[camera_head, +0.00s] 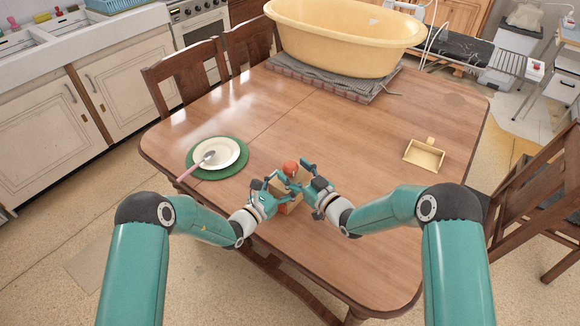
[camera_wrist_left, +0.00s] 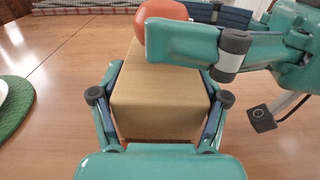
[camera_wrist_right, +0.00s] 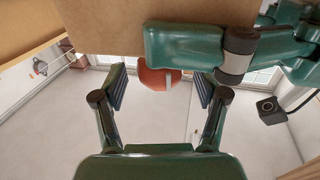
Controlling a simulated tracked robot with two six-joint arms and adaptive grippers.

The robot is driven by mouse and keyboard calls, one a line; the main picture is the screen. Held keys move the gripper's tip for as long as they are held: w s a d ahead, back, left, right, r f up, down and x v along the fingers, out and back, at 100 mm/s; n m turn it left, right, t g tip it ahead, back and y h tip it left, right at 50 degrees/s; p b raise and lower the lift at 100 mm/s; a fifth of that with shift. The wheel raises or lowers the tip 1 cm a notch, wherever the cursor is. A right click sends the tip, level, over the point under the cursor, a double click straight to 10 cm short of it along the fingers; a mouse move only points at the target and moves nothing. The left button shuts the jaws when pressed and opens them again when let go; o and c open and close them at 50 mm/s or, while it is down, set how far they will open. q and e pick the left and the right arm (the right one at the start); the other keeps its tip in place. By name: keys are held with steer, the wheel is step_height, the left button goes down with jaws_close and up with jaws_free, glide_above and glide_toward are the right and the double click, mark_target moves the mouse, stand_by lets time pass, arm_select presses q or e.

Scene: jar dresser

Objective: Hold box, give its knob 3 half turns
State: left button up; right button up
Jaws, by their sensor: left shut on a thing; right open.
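My right gripper (camera_head: 299,177) is at the knob from the right. In the right wrist view its open fingers (camera_wrist_right: 160,90) stand either side of the knob (camera_wrist_right: 157,78), with gaps. The arms hide much of the box in the head view.
A white plate with a spoon on a green mat (camera_head: 237,172) lies left of the box. A small tan tray (camera_head: 425,154) lies at the right. A yellow tub (camera_head: 345,40) stands at the back. The table's middle (camera_head: 340,125) is clear.

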steer(key=shift+x, duration=1.05)
steer(key=c, duration=1.2)
steer(key=shift+r+m+t+h, duration=0.1)
steer(key=shift+m+t+h, duration=0.3)
steer(key=shift+h, duration=0.1)
steer(key=m+t+h, duration=0.1)
steer(key=m+h, duration=0.1)
steer(key=h, duration=0.1)
steer(key=shift+a+t, duration=0.1)
steer(key=shift+t, duration=0.3)
steer(key=shift+m+t+h, duration=0.7)
steer(key=shift+m+h, duration=0.9)
steer(key=shift+h, duration=0.6)
